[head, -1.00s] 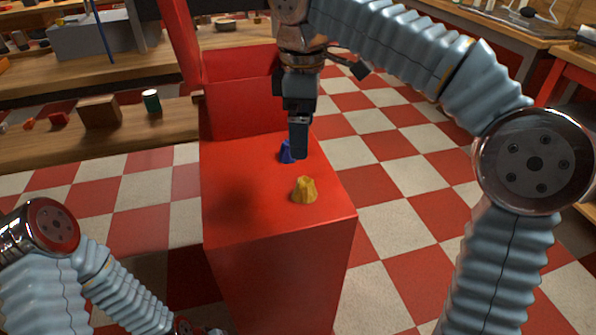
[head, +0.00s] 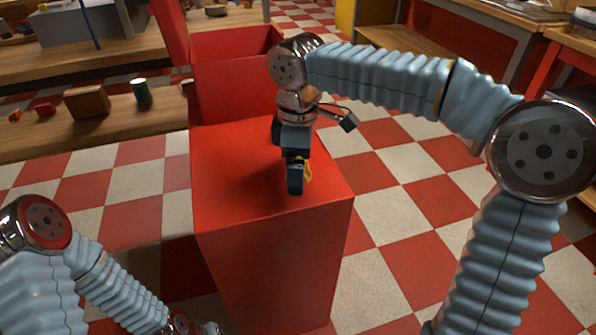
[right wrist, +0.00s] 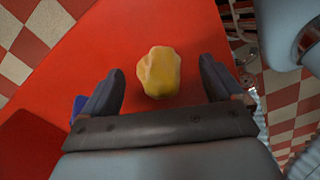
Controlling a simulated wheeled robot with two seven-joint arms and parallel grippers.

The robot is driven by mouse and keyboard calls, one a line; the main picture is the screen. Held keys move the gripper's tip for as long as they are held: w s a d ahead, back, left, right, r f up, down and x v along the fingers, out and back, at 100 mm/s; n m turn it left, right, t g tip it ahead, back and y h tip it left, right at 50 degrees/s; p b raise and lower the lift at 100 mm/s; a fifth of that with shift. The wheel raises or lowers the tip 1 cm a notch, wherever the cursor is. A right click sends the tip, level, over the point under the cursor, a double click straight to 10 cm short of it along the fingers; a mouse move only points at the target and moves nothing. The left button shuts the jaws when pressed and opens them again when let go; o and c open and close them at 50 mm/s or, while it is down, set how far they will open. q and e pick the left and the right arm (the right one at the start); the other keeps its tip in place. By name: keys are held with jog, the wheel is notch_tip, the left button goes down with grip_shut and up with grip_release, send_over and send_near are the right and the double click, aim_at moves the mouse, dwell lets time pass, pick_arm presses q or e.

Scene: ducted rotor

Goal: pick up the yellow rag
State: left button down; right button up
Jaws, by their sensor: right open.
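The yellow rag (right wrist: 159,73) is a small crumpled lump on the red box top, seen between and just ahead of my open right fingers in the right wrist view. In the head view only a sliver of the rag (head: 308,171) shows beside my right gripper (head: 294,188), which hides the rest. My right gripper (right wrist: 160,92) is open and empty, with one finger on each side of the rag. I cannot tell how high the fingertips are above the surface. My left arm is at the lower left of the head view, its gripper fingers not visible.
The red box (head: 240,200) has a flat top and an open red bin part (head: 235,90) behind. A blue piece (right wrist: 79,105) shows by the left finger in the wrist view. A wooden bench (head: 60,135) holds a green can (head: 141,91) and a brown block (head: 87,101).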

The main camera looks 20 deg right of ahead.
jog(key=c, duration=1.1)
jog(key=shift+r, duration=0.15)
jog(key=shift+r, duration=0.25)
notch_tip(320, 180, up, 2)
jog(key=shift+r+p, duration=0.25)
jog(key=shift+p, duration=0.1)
jog(key=s+a+r+p, duration=0.1)
jog(key=s+a+r, duration=0.8)
jog(key=s, duration=0.1)
jog(key=shift+s+a+r, duration=0.1)
jog(key=shift+a+r, duration=0.25)
jog(key=shift+r, duration=0.05)
